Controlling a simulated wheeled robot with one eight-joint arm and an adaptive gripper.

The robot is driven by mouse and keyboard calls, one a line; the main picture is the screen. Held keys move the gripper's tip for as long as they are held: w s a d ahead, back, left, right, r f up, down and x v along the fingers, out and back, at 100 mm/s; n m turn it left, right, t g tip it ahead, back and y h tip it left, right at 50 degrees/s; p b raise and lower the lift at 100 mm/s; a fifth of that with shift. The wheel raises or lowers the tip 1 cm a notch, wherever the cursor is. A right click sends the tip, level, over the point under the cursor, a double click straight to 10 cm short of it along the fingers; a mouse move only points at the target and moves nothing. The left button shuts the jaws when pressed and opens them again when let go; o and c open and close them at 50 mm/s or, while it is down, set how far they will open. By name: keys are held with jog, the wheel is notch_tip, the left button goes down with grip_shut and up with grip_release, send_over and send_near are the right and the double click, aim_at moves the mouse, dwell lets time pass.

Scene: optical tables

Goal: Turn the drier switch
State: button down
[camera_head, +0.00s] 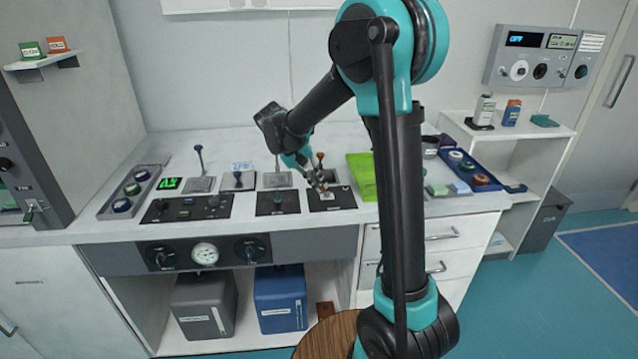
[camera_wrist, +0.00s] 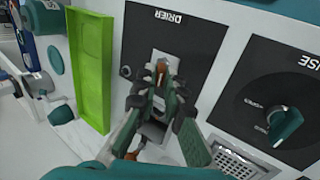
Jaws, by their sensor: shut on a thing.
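The drier switch sits on a black panel (camera_wrist: 151,22) lettered DRIER in the wrist view. In the head view this panel (camera_head: 345,198) lies at the right end of the row on the bench. My gripper (camera_wrist: 160,88) is down over the panel, its fingers closed around the switch (camera_wrist: 161,68), of which a small orange-brown part shows between the fingertips. The fingers hide most of the switch and its lower plate. In the head view my gripper (camera_head: 320,184) reaches down onto the same panel.
A panel with a green knob (camera_wrist: 284,123) lies right beside the drier panel in the wrist view. A bright green tray (camera_wrist: 104,60) lies on the other side. Upright levers (camera_head: 198,152) stand behind the panels. A blue tray of round items (camera_head: 470,172) is farther right.

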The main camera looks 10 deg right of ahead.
jog(key=c, duration=1.6)
grip_release()
jog(key=v, duration=1.2)
jog(key=s+d+f+y, duration=0.1)
jog(key=s+d+f, duration=0.2)
jog(key=s+d+f+y, duration=0.1)
jog(key=s+d+f, duration=0.2)
jog(key=s+d+f+t+y, duration=0.1)
jog(key=s+d+f, duration=0.1)
jog(key=d, duration=0.2)
jog(key=shift+s+d+f, duration=0.1)
jog(key=shift+s+f, duration=0.3)
jog(key=s+d+f+t+y, duration=0.1)
jog(key=s+f, duration=0.2)
jog(key=s, duration=0.1)
jog(key=s+d+f+t+y, duration=0.1)
jog(key=s+d+f, duration=0.1)
jog(key=s+f, duration=0.2)
jog(key=s+d+f+t+y, duration=0.1)
jog(key=s+f, duration=0.2)
jog(key=s, duration=0.2)
jog(key=shift+s+d+f, duration=0.25)
jog(key=shift+d, duration=0.1)
